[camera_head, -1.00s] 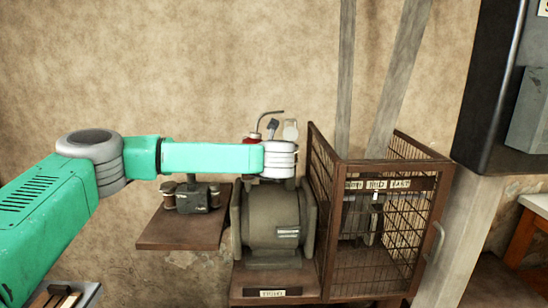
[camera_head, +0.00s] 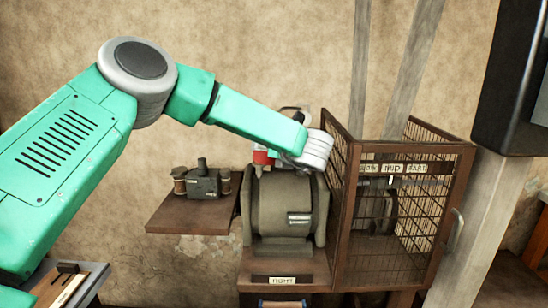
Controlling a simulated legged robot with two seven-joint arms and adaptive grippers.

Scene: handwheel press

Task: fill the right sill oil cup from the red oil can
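The red oil can (camera_head: 262,158) shows only in part, as a red patch behind my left forearm and above the motor-like drum. My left arm comes in from the left and its pale wrist (camera_head: 316,150) is over the top right of the drum. The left gripper's fingers are hidden behind the wrist and forearm, so I cannot tell whether they touch the can. The sill (camera_head: 273,280) below the drum carries a plate reading RIGHT. I cannot make out an oil cup on it. My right gripper is out of view.
The grey drum (camera_head: 284,215) stands on the sill. A wire cage (camera_head: 405,250) with a handle on its side stands right of it. A brown shelf (camera_head: 190,222) with a small dark device (camera_head: 202,180) is at the left. A wooden-topped bench (camera_head: 60,285) is at lower left.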

